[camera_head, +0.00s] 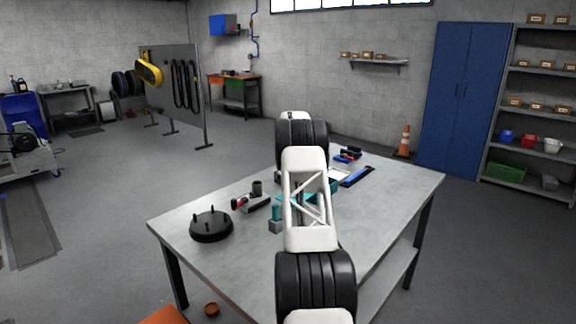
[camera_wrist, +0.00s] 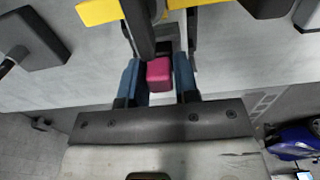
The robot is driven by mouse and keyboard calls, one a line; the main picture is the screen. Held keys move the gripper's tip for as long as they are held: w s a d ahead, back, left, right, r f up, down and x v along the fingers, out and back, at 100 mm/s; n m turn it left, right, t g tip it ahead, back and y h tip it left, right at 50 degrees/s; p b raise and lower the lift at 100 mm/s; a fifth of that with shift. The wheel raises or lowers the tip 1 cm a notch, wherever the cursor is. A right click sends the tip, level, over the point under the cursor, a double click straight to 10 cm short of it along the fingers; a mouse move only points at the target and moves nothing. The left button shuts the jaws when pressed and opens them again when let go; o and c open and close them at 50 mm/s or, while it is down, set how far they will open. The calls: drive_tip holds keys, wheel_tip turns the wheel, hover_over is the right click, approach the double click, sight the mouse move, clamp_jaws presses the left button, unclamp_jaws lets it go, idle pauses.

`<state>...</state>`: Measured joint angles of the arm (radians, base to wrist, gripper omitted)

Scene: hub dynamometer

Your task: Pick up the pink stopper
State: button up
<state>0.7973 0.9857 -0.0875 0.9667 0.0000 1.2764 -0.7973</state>
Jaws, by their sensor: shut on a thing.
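In the wrist view the pink stopper (camera_wrist: 159,74) is a small pink block. My gripper (camera_wrist: 160,66) has its two blue fingers on either side of the stopper and is shut on it. A dark bar (camera_wrist: 139,25) lies just beyond the stopper and overlaps its far end in the picture. I cannot tell whether the stopper touches the table. In the head view my arm covers the middle of the table, and I cannot make out the stopper or the fingers there.
The grey table (camera_head: 405,185) holds a black round hub with upright studs (camera_head: 211,227) at left and a dark cup (camera_head: 257,188). A blue and black strip (camera_head: 357,176) lies toward the back. In the wrist view a yellow part (camera_wrist: 98,11) is close beyond the fingers.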

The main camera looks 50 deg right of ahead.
drive_tip(key=shift+r, duration=3.65)
